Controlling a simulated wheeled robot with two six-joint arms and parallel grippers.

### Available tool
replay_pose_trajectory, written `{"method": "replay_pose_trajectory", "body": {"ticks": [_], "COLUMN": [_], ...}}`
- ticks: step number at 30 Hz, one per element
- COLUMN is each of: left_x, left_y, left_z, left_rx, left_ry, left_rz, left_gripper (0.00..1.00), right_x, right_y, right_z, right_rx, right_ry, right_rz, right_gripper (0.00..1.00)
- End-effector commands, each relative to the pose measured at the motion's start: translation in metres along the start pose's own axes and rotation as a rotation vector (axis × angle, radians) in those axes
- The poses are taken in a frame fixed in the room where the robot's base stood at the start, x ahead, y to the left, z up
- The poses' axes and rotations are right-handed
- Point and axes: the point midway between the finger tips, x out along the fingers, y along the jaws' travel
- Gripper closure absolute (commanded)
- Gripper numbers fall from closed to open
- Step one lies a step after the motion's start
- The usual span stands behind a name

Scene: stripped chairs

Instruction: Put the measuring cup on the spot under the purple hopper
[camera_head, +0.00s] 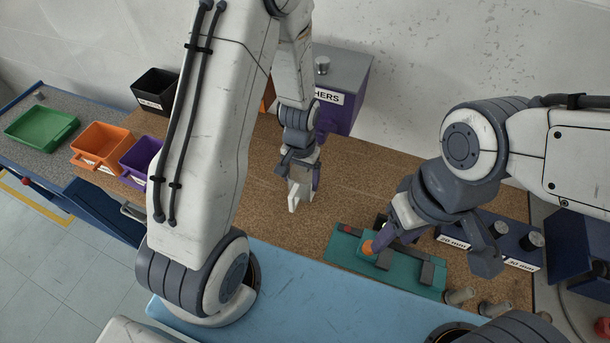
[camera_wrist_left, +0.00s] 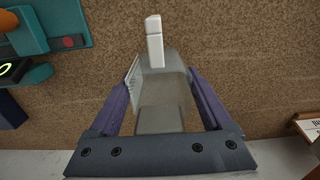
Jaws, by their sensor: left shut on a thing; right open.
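The measuring cup (camera_wrist_left: 160,88) is a greyish, see-through cup with a white handle (camera_wrist_left: 154,40). My left gripper (camera_wrist_left: 161,100) is shut on it, one purple finger on each side. In the head view my left gripper (camera_head: 303,184) hangs over the brown worktop, with a white part of the cup (camera_head: 293,196) showing beside it. The purple hopper (camera_head: 343,117), with a grey top and a label ending in "HERS", stands behind my left gripper. The spot under it is hidden by my arm. My right gripper (camera_head: 383,242) is open over a teal fixture.
The teal fixture (camera_head: 343,250) carries an orange part and dark blocks. Dark blue blocks labelled in mm (camera_head: 513,247) stand to the right. Black (camera_head: 154,92), orange (camera_head: 101,144) and purple (camera_head: 139,158) bins and a green tray (camera_head: 40,131) are at the left.

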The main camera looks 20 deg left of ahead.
Motion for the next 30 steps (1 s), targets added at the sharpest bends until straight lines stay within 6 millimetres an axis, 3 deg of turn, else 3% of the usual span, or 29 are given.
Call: {"method": "replay_pose_trajectory", "body": {"ticks": [23,24,25,30], "left_x": [0.014,0.014,0.014,0.014], "left_y": [0.0,0.0,0.0,0.0], "left_z": [-0.001,-0.001,-0.001,-0.001], "left_rx": [0.0,0.0,0.0,0.0], "left_ry": [0.003,0.003,0.003,0.003], "left_rz": [0.0,0.0,0.0,0.0], "left_gripper": [0.74,0.13,0.02,0.0], "right_x": [0.011,0.011,0.011,0.011], "right_y": [0.001,0.001,0.001,0.001], "right_z": [0.0,0.0,0.0,0.0], "right_rx": [0.002,0.002,0.002,0.002], "right_ry": [0.001,0.001,0.001,0.001], "right_rz": [0.0,0.0,0.0,0.0], "right_gripper": [0.5,0.5,0.5,0.5]}}
